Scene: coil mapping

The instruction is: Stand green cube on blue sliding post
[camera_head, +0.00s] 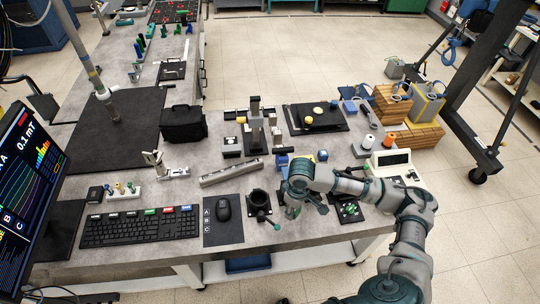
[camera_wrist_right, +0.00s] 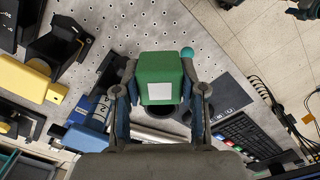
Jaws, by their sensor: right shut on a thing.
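My right gripper (camera_head: 293,208) is over the front part of the bench, right of the mouse. In the right wrist view the gripper (camera_wrist_right: 160,92) is shut on the green cube (camera_wrist_right: 160,72), with a finger on each side. The cube has a pale square on the face toward the camera. It is hard to make out in the head view, where the gripper covers it. A blue block (camera_wrist_right: 85,138) shows at lower left in the wrist view, and a blue piece (camera_head: 282,160) stands behind the gripper in the head view. I cannot tell whether either is the sliding post. My left gripper is not in view.
A black round holder (camera_head: 259,201) stands just left of the gripper. A long grey rail (camera_head: 231,173) lies behind it. The mouse (camera_head: 224,207) and keyboard (camera_head: 139,227) are at left. A white instrument (camera_head: 388,162) stands at right. A yellow bar (camera_wrist_right: 30,82) shows in the wrist view.

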